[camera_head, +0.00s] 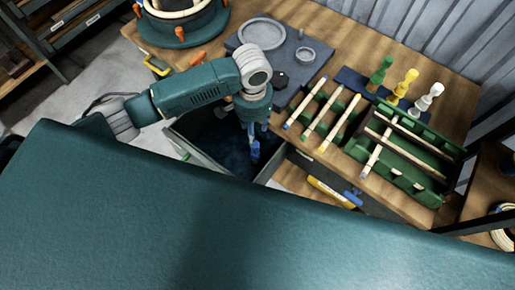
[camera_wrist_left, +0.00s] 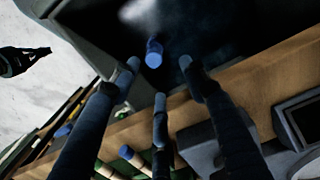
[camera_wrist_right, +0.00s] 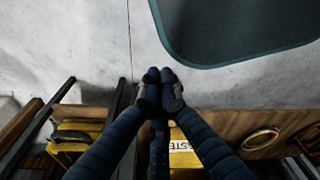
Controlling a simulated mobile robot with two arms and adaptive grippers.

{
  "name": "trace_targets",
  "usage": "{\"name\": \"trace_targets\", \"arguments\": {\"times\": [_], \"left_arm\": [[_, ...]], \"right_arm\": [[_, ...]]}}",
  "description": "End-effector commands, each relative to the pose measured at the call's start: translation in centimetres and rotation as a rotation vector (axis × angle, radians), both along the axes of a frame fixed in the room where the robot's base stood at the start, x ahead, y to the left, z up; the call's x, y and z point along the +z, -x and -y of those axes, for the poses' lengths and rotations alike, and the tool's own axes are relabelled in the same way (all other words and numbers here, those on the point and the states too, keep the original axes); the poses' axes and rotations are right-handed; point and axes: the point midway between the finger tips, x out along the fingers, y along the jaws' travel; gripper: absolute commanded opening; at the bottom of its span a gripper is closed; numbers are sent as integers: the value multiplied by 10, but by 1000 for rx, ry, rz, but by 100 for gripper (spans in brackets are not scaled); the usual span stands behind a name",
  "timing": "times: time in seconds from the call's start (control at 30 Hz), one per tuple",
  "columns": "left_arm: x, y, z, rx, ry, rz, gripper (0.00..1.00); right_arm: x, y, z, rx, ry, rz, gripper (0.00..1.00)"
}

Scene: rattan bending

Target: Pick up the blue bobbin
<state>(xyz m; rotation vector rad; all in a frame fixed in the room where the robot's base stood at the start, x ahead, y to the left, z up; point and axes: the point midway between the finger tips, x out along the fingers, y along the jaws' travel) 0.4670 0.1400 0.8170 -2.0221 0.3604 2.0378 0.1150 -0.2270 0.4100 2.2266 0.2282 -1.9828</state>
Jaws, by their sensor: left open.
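The blue bobbin (camera_wrist_left: 153,55) lies inside the dark open drawer (camera_head: 195,150), seen in the left wrist view with its round blue end toward the camera. My left gripper (camera_wrist_left: 158,76) is open above the drawer, its fingers spread below and around the bobbin in that view, with no clear contact. In the head view this gripper (camera_head: 254,140) points down into the drawer; bright blue shows at its fingers, but I cannot tell bobbin from fingertips there. My right gripper (camera_wrist_right: 160,76) has its two upper fingertips together, holds nothing visible, and is outside the head view.
Green (camera_head: 380,72), yellow (camera_head: 403,88) and white (camera_head: 428,98) bobbins stand on a dark blue mat at the back right. Rattan sticks (camera_head: 330,120) and a green rack (camera_head: 405,150) cover the bench's right side. The drawer walls surround the gripper closely.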

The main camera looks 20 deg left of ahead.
Motion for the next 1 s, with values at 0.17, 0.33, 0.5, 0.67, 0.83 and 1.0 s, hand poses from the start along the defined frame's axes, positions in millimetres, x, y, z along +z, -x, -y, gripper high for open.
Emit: {"name": "trace_targets", "arguments": {"times": [0.17, 0.33, 0.5, 0.67, 0.83, 1.0], "left_arm": [[-29, 2, 1, -2, 0, -2, 44], [-42, 2, 2, -3, 2, -1, 44], [-62, 3, 5, -3, -1, -2, 44], [-85, 3, 7, -3, 1, 0, 44], [-93, 3, 6, -4, 2, 2, 44], [-93, 3, 6, -4, 2, 2, 42]], "right_arm": [[1, 18, 5, 1, 7, -21, 0], [1, 43, 11, 1, 14, -58, 0], [8, 37, 12, 0, 16, -50, 0], [11, 16, 11, -1, 12, -20, 0], [12, 12, 10, -1, 11, -12, 0], [11, 16, 10, -1, 12, -19, 0]]}}
